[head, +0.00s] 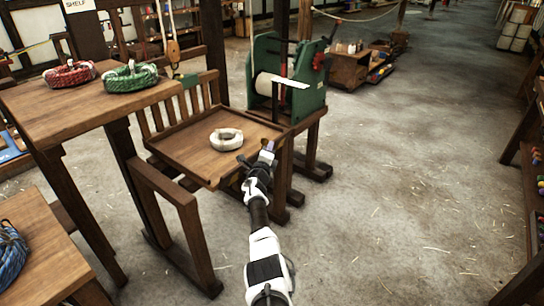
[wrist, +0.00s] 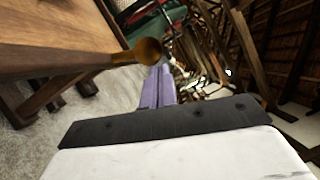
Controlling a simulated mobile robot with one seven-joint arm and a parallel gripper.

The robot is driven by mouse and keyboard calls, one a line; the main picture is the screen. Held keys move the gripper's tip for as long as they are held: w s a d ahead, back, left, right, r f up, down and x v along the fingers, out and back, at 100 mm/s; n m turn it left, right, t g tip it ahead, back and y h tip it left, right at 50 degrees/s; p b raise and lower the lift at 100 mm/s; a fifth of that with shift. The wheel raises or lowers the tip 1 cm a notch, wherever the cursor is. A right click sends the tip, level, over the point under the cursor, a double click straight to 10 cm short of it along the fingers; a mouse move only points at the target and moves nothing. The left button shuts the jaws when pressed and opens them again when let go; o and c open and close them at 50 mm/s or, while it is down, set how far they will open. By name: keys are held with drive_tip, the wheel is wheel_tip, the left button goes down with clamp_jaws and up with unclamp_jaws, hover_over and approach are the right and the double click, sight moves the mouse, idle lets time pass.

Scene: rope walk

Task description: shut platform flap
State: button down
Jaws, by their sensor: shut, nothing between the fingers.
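A wooden platform (head: 190,150) with a low rim and a slatted back rail stands at the middle left in the head view. A coil of white rope (head: 227,139) lies on it. I cannot clearly tell which part is the flap or how far open it stands. My gripper (head: 268,150) is at the platform's front right corner, shut and empty. Wood (wrist: 50,30) fills the upper left there.
A table (head: 60,110) with red (head: 70,74) and green (head: 131,76) rope coils stands left of the platform. A green winding machine (head: 290,80) stands behind it. A blue coil (head: 12,252) lies on a table at lower left. The floor (head: 400,180) to the right is mostly clear.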

drive_tip(key=shift+w+a+r+b, duration=0.45)
drive_tip(key=shift+w+a+r, duration=0.1)
drive_tip(key=shift+a, duration=0.15)
drive_tip(key=shift+w+a+r+b, duration=0.25)
drive_tip(key=shift+w+a+b, duration=0.15)
drive_tip(key=shift+a, duration=0.15)
drive_tip(key=shift+w+a+r+b, duration=0.25)
drive_tip(key=shift+w+a+b, duration=0.1)
drive_tip(key=shift+a, duration=0.2)
drive_tip(key=shift+r, duration=0.1)
